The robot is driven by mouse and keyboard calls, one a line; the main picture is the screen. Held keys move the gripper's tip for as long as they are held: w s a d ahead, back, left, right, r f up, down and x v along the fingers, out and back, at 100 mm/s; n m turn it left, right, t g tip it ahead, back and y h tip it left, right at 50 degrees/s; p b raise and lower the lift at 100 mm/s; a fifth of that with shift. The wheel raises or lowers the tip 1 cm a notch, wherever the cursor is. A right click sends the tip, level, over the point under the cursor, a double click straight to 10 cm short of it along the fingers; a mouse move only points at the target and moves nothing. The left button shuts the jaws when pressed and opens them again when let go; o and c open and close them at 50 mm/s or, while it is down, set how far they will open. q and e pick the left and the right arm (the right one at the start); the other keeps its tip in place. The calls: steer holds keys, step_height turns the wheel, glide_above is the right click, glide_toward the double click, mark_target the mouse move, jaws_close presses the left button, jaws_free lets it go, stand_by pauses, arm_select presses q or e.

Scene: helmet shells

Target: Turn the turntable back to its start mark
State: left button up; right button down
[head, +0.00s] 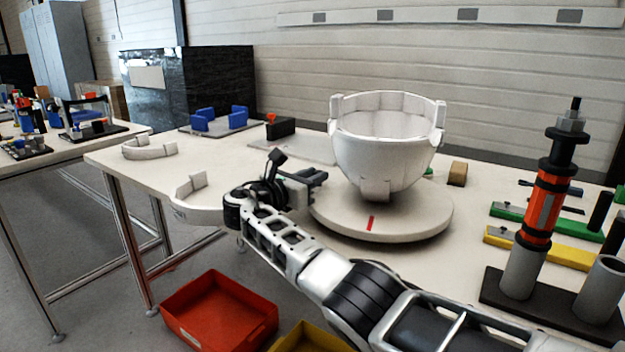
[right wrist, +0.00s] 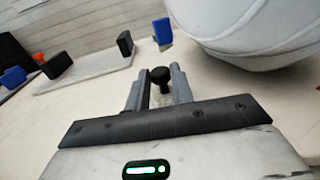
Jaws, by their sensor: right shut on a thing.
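The round white turntable (head: 425,222) stands on the pale table with a short red line (head: 371,223) on its front edge. A white helmet shell (head: 385,160) sits open side up on it, and its curved underside (right wrist: 250,35) fills the upper right of the right wrist view. My right gripper (head: 318,178) is at the turntable's left edge. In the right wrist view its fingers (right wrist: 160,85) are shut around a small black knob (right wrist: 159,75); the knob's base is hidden. I cannot make out a separate start mark on the table. My left gripper is out of view.
To the right stand an orange-and-black tool (head: 545,195) in a grey holder, a yellow bar (head: 540,250) and a green bar (head: 560,227). White curved pieces (head: 150,148) lie at the left. Red (head: 220,310) and yellow bins are below the table's front edge.

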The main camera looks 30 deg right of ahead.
steer(key=c, duration=1.2)
jaws_free()
steer(key=shift+c, duration=0.2)
steer(key=shift+a, duration=0.1)
steer(key=p+v, duration=0.2)
steer(key=v, duration=1.3)
steer(key=shift+s+a, duration=0.2)
steer(key=shift+a, duration=0.15)
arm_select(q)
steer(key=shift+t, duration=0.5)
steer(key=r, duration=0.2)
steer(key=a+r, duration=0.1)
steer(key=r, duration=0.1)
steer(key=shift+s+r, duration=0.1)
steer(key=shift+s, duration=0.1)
